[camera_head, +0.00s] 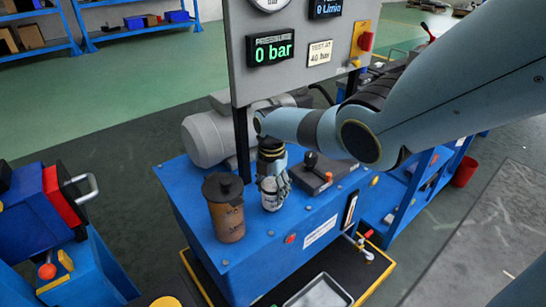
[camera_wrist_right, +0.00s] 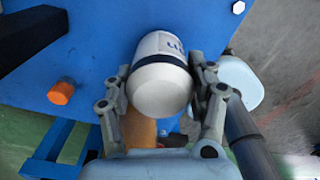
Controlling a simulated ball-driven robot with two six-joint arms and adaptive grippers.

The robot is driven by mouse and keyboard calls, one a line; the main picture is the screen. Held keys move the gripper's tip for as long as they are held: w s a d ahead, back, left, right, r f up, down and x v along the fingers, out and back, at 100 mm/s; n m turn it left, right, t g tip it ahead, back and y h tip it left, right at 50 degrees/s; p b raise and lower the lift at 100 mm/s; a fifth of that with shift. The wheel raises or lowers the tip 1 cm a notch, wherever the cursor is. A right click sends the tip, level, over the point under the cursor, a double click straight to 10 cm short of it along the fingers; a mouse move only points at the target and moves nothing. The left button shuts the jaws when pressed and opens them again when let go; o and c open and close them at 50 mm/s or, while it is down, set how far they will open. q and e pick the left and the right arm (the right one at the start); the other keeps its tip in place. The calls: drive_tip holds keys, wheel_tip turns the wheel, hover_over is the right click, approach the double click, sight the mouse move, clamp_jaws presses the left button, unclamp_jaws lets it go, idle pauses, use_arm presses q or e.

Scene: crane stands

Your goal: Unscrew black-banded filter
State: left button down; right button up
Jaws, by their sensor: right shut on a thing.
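The black-banded filter (camera_head: 270,193) is a white canister with dark lettering on the blue bench top. In the right wrist view the filter (camera_wrist_right: 161,82) fills the space between the fingers, with its dark band near the fingertips. My right gripper (camera_head: 274,180) comes down over it from above and is shut on it. In the right wrist view one finger of the gripper (camera_wrist_right: 160,95) lies along each side of the filter. My left gripper is not in view.
A brown cylinder with a black cap (camera_head: 228,222) stands close to the left of the filter. A black lever box (camera_head: 318,172) sits to the right. A gauge panel (camera_head: 285,88) reading 0 bar rises behind. A grey tray (camera_head: 319,291) lies in front, below the bench.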

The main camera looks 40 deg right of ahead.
drive_tip(key=shift+s+d+n, duration=0.1)
drive_tip(key=shift+d+n, duration=0.05)
drive_tip(key=shift+n, duration=0.15)
clamp_jaws()
unclamp_jaws()
drive_tip(key=n, duration=0.4)
drive_tip(key=shift+n, duration=0.4)
drive_tip(key=n+b, duration=0.1)
drive_tip(key=n, duration=0.4)
drive_tip(key=shift+s+d, duration=0.1)
drive_tip(key=o, duration=1.7)
drive_tip(key=shift+c, duration=0.7)
